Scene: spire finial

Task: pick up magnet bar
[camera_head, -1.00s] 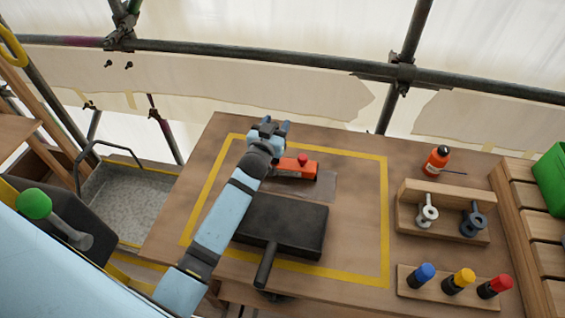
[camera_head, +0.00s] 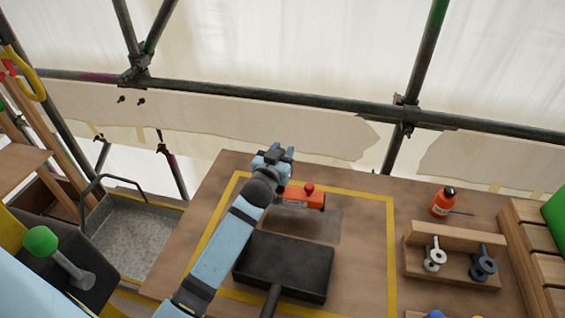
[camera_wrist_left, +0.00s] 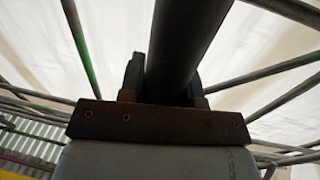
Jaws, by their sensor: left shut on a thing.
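In the head view I cannot make the bar out. I cannot confirm from its look that it is the magnet bar. An orange block with a red knob (camera_head: 304,196) lies just right of my gripper. My right gripper is not in view.
A black flat pan-like thing (camera_head: 285,262) lies beside my left forearm. A wooden rack (camera_head: 455,262) with ring-ended pieces and an orange bottle (camera_head: 443,202) stand at the right. Scaffold poles (camera_head: 290,102) run behind the workbench (camera_head: 350,172). The yellow-framed area's right part is clear.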

